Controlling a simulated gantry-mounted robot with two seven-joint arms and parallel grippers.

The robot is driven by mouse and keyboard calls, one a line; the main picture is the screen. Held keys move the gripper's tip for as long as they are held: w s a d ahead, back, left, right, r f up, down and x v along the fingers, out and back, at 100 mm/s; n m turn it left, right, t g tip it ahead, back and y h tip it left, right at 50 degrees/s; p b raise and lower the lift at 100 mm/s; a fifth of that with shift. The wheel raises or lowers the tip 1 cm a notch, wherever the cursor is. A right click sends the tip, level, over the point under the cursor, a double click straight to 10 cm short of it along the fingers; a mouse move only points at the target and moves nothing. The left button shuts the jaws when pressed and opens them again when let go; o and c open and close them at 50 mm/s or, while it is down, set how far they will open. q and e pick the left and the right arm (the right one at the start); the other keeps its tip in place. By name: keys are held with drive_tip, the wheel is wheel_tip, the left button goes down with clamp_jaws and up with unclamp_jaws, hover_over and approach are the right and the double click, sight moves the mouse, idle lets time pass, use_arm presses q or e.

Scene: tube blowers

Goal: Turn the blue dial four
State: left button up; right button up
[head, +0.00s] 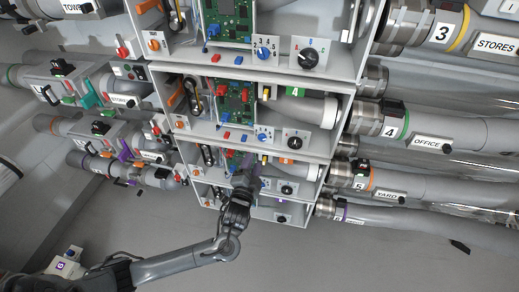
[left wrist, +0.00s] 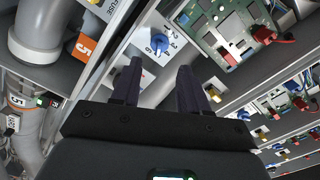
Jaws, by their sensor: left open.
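My left gripper (head: 246,184) reaches up to the front of the shelf unit, at the bay below the one with the green 4 tag (head: 294,91). In the left wrist view its two dark fingers (left wrist: 158,78) are apart with nothing between them. Just beyond the fingertips, a blue dial (left wrist: 160,43) sits on a white numbered plate, close to an orange 5 tag (left wrist: 85,47). The dial's exact setting is too small to read. The green-tagged bay has its own blue dial (head: 263,135), on a white plate. My right gripper is not in view.
A black dial (head: 295,143) sits right of the green-tagged bay's blue dial. Green circuit boards (head: 235,100) with red and blue parts fill the bays. A circuit board (left wrist: 225,25) stands right of the fingers. Labelled pipes (head: 430,140) run along both sides.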

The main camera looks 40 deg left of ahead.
sight(260, 140)
use_arm(q)
drive_tip(key=x, duration=1)
drive_tip(key=shift+w+a+b, duration=0.2)
drive_tip(key=shift+w+b, duration=0.05)
drive_tip(key=shift+b, duration=0.15)
drive_tip(key=c, duration=0.7)
drive_tip(key=shift+n, duration=0.3)
drive_tip(key=n, duration=0.3)
drive_tip(key=shift+d+p, duration=0.1)
drive_tip(key=shift+p, duration=0.25)
drive_tip(key=shift+f+n, duration=0.15)
drive_tip(key=shift+n, duration=1.95)
